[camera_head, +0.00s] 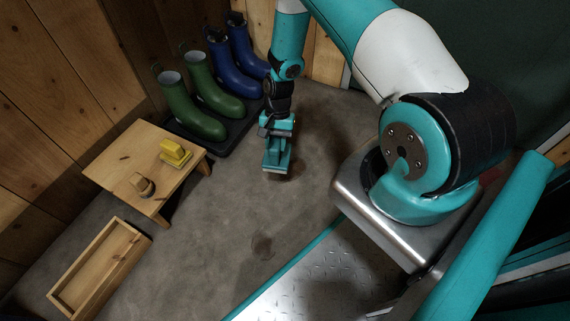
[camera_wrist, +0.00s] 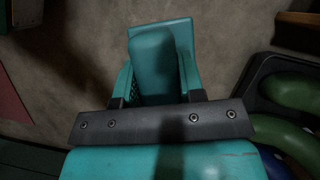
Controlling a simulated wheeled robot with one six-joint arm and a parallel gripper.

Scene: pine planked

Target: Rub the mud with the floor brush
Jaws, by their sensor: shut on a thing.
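My gripper (camera_head: 276,136) is shut on a teal floor brush (camera_head: 277,162), low over the floor in the middle of the head view. In the wrist view the brush (camera_wrist: 158,38) shows from above, its raised handle between the fingers of my gripper (camera_wrist: 157,92). Its bristles are mostly hidden. A dark mud patch (camera_head: 298,168) lies on the floor just right of the brush, partly in shadow. I cannot tell whether the brush touches the floor.
Green boots (camera_head: 192,112) and blue boots (camera_head: 234,72) stand on a dark tray (camera_head: 226,138). A wooden bench (camera_head: 118,170) at left bears a yellow brush (camera_head: 176,152) and a small brown brush (camera_head: 142,185). A wooden box (camera_head: 77,303) lies in front. The floor between is clear.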

